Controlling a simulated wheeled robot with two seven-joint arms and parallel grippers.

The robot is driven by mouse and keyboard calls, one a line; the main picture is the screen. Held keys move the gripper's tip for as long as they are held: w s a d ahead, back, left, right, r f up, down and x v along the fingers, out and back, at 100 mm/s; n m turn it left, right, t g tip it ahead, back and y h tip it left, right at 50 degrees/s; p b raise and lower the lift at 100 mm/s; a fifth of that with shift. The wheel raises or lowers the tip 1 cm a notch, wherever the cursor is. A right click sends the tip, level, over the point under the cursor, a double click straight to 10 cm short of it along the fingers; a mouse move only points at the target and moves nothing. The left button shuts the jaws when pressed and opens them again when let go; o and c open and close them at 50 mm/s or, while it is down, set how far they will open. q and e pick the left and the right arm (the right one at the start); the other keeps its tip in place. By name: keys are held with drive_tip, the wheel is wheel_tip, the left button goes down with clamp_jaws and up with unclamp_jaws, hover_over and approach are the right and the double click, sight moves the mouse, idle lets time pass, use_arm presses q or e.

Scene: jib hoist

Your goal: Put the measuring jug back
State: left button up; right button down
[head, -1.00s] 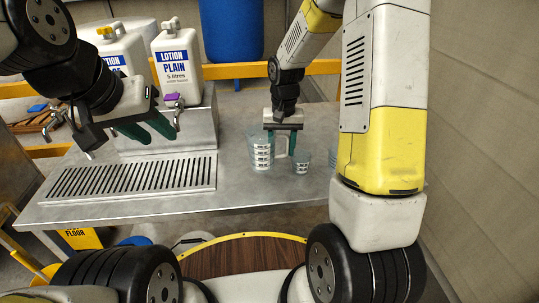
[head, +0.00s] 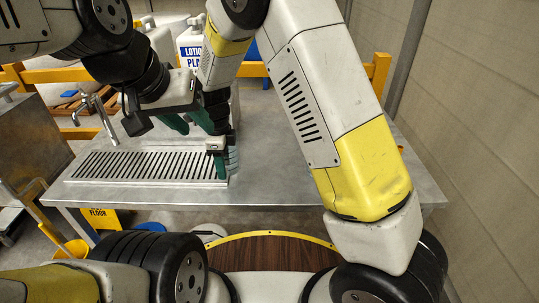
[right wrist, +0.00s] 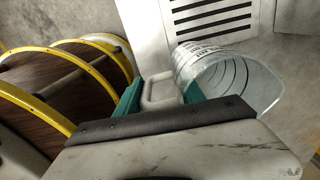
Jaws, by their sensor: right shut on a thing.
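The measuring jug (right wrist: 240,82) is clear with printed marks, and its open mouth shows in the right wrist view. In the head view only a strip of the jug (head: 233,157) shows at the right end of the slotted drip tray (head: 130,166). My right gripper (head: 219,163) is shut on its pale handle (right wrist: 160,89), with a green finger on each side. Whether the jug touches the table is unclear. My left gripper (head: 188,122) is higher, above the tray, with its green fingers apart and empty.
The metal table (head: 275,170) is bare in the middle; my right arm covers part of its right side. A tap (head: 100,112) is at the left, and a yellow rail (head: 375,75) runs behind the table.

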drive_tip(key=shift+w+d+f, duration=0.65)
drive_tip(key=shift+d+f, duration=0.15)
drive_tip(key=shift+d, duration=1.45)
drive_tip(key=shift+w+d+f, duration=0.7)
drive_tip(key=shift+d+f, duration=0.1)
drive_tip(key=shift+d, duration=1.5)
drive_tip(key=shift+w+d+f, duration=0.65)
drive_tip(key=shift+d+f, duration=0.15)
drive_tip(key=shift+d, duration=1.45)
drive_tip(key=shift+f, duration=0.15)
drive_tip(key=c, duration=0.7)
unclamp_jaws()
